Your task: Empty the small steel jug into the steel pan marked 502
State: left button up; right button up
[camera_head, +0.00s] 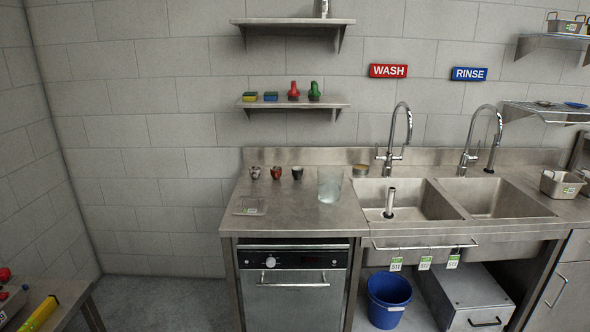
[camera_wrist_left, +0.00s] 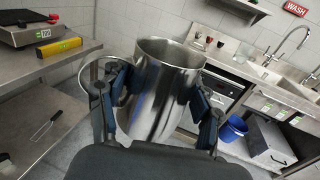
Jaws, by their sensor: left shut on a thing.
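In the left wrist view my left gripper (camera_wrist_left: 160,98) is shut around a shiny steel jug (camera_wrist_left: 165,75), one finger on each side of its wall. The jug's handle loop is at the left and its open rim faces up. Its contents cannot be made out. Neither gripper shows in the head view, and my right gripper is in no view. Tagged steel pans stand at the right: one on the counter (camera_head: 562,184) and one on the upper shelf (camera_head: 563,27). Their numbers are too small to read, so I cannot tell which is 502.
A steel counter (camera_head: 290,218) holds several small cups and a clear container (camera_head: 330,184). A double sink (camera_head: 450,200) is to its right, with a blue bucket (camera_head: 389,298) below. At left, a steel table (camera_wrist_left: 55,63) holds a scale (camera_wrist_left: 25,34) and a yellow tagged object (camera_wrist_left: 58,46).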

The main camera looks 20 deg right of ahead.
aim_at(558, 184)
jog(key=l+z, duration=0.1)
jog(key=l, duration=0.55)
jog(key=l+z, duration=0.1)
jog(key=l, duration=0.5)
jog(key=l+z, duration=0.1)
jog(key=l, duration=0.55)
jog(key=i+l+z, duration=0.1)
jog(key=l, duration=0.55)
jog(key=l+z, duration=0.15)
jog(key=l, duration=0.45)
jog(key=i+l+z, duration=0.1)
jog(key=l, duration=0.5)
jog(key=i+l, duration=0.15)
jog(key=l, duration=0.2)
jog(key=i+l+z, duration=0.1)
jog(key=l, duration=0.3)
jog(key=i+l, duration=0.25)
jog(key=i+l+z, duration=0.1)
jog(key=l, duration=0.35)
jog(key=i+l, duration=0.25)
jog(key=l+z, duration=0.05)
jog(key=l, duration=0.05)
